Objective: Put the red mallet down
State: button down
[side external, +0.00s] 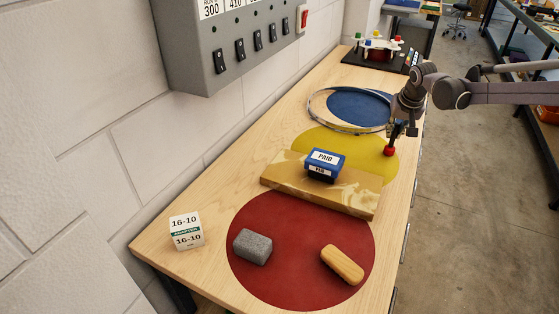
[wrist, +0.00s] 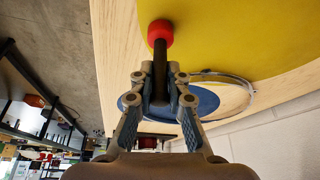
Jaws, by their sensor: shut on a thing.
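The red mallet has a round red head (side external: 389,151) and a dark handle. My gripper (side external: 400,126) is shut on the handle, with the head hanging down over the right part of the yellow disc (side external: 348,142). In the wrist view the mallet's red head (wrist: 160,33) points away from my gripper (wrist: 160,92), and the dark handle runs between the fingers. I cannot tell whether the head touches the disc.
A metal ring (side external: 318,115) lies around part of the blue disc (side external: 355,104). A tan block (side external: 330,193) carries a blue PAID stamp (side external: 324,165). A grey block (side external: 252,246) and a wooden piece (side external: 342,264) lie on the red disc (side external: 300,215). A white box (side external: 187,231) stands left.

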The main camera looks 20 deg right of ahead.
jog(key=c, duration=1.3)
grip_release()
jog(key=shift+f, duration=0.1)
jog(key=v, duration=1.2)
jog(key=s+a+r+n+t+y, duration=0.1)
jog(key=s+a, duration=0.1)
jog(key=s, duration=0.5)
jog(key=s+a+r+n, duration=0.1)
jog(key=s+a+n, duration=0.1)
jog(key=s, duration=0.5)
jog(key=s+f, duration=0.2)
jog(key=s, duration=0.2)
jog(key=s+a+f+n+t, duration=0.1)
jog(key=s+f, duration=0.1)
jog(key=s, duration=0.3)
jog(key=s+a+f+n+t+y, duration=0.1)
jog(key=s+f, duration=0.1)
jog(key=s, duration=0.3)
jog(key=shift+a+f, duration=0.25)
jog(key=shift+f, duration=0.05)
jog(key=shift+w, duration=0.1)
